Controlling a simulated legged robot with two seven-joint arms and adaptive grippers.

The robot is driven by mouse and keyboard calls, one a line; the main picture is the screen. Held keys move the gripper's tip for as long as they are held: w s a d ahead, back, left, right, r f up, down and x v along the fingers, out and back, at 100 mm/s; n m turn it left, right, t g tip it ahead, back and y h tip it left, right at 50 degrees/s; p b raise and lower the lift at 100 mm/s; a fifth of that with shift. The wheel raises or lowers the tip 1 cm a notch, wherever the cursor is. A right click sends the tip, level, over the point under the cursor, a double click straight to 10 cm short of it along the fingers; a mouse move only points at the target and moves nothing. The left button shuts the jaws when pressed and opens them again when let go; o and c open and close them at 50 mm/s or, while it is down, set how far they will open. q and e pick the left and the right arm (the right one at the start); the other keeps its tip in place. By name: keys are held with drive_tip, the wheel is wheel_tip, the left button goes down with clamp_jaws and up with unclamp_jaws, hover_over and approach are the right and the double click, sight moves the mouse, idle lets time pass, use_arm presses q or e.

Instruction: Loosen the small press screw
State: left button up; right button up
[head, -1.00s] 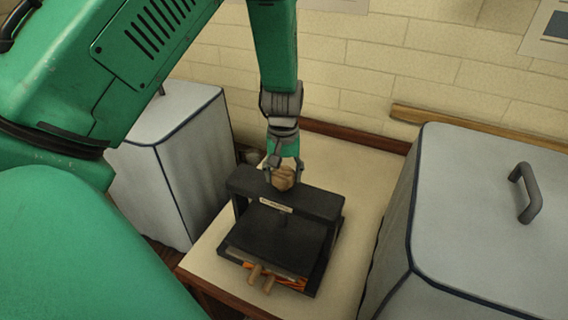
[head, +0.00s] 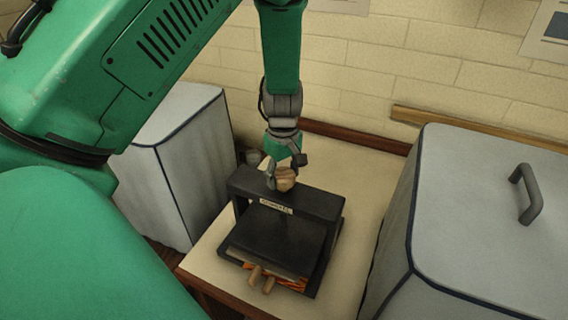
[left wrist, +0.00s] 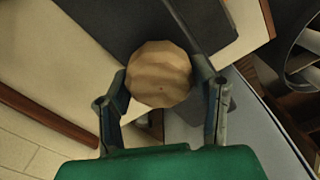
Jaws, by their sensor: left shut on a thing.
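The small press (head: 328,205) is a black frame with a crossbar and a dark flat plate (head: 278,238) below it, standing on a cream table. A round wooden knob (head: 287,181) tops its screw above the crossbar. My left gripper (head: 285,171) comes down from above and is shut on this knob. In the left wrist view the knob (left wrist: 159,75) sits between the two fingers. The screw's shaft is mostly hidden under the crossbar. My right gripper is not in view.
Orange patterned sheets (head: 290,283) show under the plate, with two wooden pegs (head: 262,280) at the front. Grey covered boxes stand left (head: 185,165) and right (head: 470,200) of the press. Some bare tabletop (head: 355,180) lies behind and right of it.

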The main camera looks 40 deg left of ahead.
sight(284, 170)
use_arm(q)
drive_tip(key=shift+w+a+r, duration=0.1)
drive_tip(key=shift+w+r, duration=0.1)
drive_tip(key=shift+w, duration=0.05)
drive_tip(key=o, duration=1.2)
drive_tip(key=shift+c, duration=0.2)
drive_tip(key=shift+f, duration=0.15)
wheel_tip(284, 170, up, 12)
drive_tip(key=shift+f, duration=0.1)
